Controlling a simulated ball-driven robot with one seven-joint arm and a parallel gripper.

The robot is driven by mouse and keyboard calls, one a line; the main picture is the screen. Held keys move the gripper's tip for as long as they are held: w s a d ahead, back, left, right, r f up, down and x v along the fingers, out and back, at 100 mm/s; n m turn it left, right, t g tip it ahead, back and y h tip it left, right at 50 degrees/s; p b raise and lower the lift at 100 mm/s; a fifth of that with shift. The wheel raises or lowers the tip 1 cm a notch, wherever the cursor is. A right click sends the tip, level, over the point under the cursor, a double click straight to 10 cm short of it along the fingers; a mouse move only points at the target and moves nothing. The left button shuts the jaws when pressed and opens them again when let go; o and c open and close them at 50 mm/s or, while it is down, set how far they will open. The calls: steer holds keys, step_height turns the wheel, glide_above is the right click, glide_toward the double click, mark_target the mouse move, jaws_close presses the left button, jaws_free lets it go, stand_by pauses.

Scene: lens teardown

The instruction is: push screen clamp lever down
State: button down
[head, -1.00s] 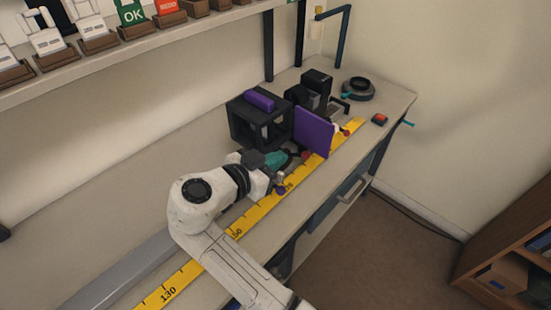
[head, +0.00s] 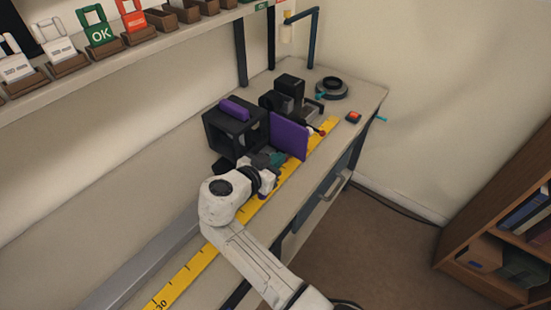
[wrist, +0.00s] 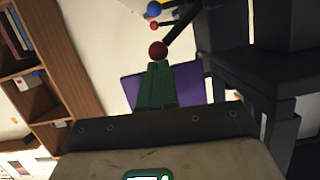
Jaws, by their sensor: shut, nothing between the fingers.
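The purple screen (head: 288,136) stands upright on the bench beside a black open-sided box (head: 234,132). My gripper (head: 278,158) is low at the near side of the screen, its green fingers together and empty. In the wrist view, my gripper (wrist: 158,66) has a dark red ball knob (wrist: 158,50) right at its fingertips, which looks like the clamp lever's end. I cannot tell whether they touch. The purple screen (wrist: 188,84) shows behind the fingers. In the head view my gripper hides this knob and the lever's angle is unclear.
A yellow measuring strip (head: 180,285) runs along the bench. Another red knob (head: 322,132) and black devices (head: 289,88) stand beyond the screen. A round black part (head: 331,87) and a red button box (head: 353,117) are at the far end. A shelf (head: 120,55) overhangs the back.

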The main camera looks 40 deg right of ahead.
steer(key=shift+f, duration=0.15)
steer(key=shift+s+f+b, duration=0.1)
steer(key=shift+s+b, duration=0.05)
steer(key=shift+b, duration=0.7)
steer(key=shift+s+d+f+m+t+b, duration=0.1)
steer(key=shift+s+f+m+t+b, duration=0.4)
steer(key=shift+b, duration=0.9)
steer(key=f+m+b, duration=0.1)
steer(key=b, duration=0.4)
steer(key=s+f+m+t+b, duration=0.1)
steer(key=b, duration=0.4)
steer(key=f+m+b, duration=0.2)
steer(key=b, duration=0.3)
steer(key=shift+s+d+t+b, duration=0.2)
steer(key=shift+d+t+b, duration=0.1)
steer(key=shift+b, duration=0.05)
steer(key=shift+r+p, duration=0.35)
steer(key=shift+p, duration=0.05)
steer(key=shift+r, duration=0.1)
